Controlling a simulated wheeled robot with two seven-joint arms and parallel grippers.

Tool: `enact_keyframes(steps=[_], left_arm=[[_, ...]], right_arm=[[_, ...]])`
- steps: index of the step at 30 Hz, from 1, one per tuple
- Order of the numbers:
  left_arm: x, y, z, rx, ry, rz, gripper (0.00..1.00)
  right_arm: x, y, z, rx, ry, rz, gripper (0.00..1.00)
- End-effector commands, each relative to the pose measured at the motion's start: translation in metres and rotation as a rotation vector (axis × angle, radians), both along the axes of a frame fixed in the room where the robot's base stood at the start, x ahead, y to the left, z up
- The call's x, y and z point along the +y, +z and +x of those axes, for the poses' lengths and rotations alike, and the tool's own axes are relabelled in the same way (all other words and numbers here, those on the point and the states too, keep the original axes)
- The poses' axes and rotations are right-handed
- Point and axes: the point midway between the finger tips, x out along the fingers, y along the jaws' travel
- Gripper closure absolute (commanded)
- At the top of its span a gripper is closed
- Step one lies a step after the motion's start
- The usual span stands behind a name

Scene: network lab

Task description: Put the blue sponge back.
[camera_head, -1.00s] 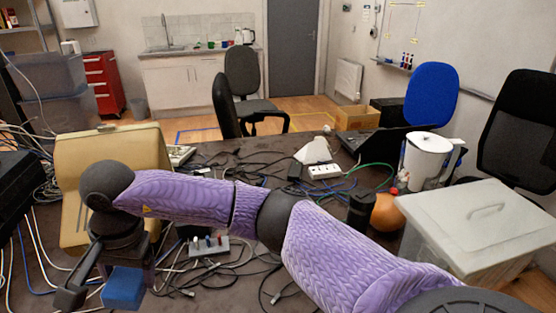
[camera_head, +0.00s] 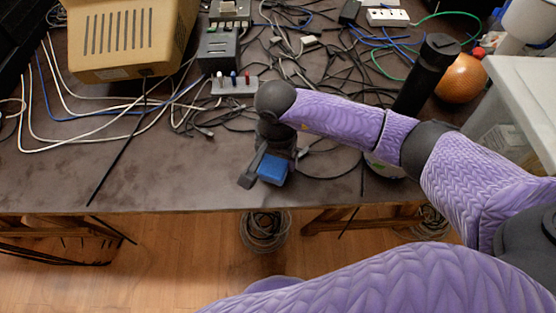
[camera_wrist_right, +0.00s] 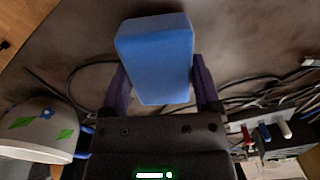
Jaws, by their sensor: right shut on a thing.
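The blue sponge (camera_head: 272,169) is a small blue block held by my right gripper (camera_head: 264,174), low over the front part of the dark table. In the right wrist view the sponge (camera_wrist_right: 158,58) sits between the two dark fingers of my right gripper (camera_wrist_right: 162,88), which are shut on its sides. I cannot tell whether the sponge touches the table. My left gripper is not in view. No holder for the sponge can be made out.
A switch block (camera_head: 235,87), cables and a beige case (camera_head: 130,40) lie behind. A white rounded thing with green and blue marks (camera_wrist_right: 38,128) is beside my gripper. A black cylinder (camera_head: 425,75), orange ball (camera_head: 461,78) and pale box (camera_head: 525,100) stand right. The table front-left is clear.

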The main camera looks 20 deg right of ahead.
Motion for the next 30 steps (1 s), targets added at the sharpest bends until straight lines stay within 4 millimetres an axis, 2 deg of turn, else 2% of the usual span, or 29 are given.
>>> enact_keyframes(steps=[1, 2, 10, 11, 13, 14, 20, 22, 30], left_arm=[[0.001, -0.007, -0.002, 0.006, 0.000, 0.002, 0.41], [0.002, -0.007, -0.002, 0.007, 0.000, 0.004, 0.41], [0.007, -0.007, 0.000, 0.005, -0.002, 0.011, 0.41], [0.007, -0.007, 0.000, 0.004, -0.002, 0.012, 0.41], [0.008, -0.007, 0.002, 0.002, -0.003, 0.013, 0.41], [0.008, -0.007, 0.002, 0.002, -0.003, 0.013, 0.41], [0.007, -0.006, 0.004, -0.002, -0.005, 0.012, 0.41], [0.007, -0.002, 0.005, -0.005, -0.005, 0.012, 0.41], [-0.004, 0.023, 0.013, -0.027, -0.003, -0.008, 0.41]], right_arm=[[0.001, -0.014, -0.001, 0.004, 0.000, 0.001, 0.67], [0.000, -0.017, -0.001, 0.004, 0.000, 0.002, 0.67], [0.000, -0.017, 0.000, 0.000, 0.001, 0.000, 0.67], [0.000, -0.017, 0.000, 0.000, 0.001, 0.000, 0.18], [0.000, -0.016, 0.000, 0.000, 0.001, 0.000, 0.03], [0.000, -0.016, 0.000, 0.000, 0.001, 0.000, 0.00], [0.000, -0.015, 0.000, 0.000, 0.000, 0.000, 0.00], [0.000, -0.008, 0.000, -0.002, 0.001, 0.001, 0.00], [0.000, 0.066, 0.001, -0.008, 0.002, 0.000, 0.00]])
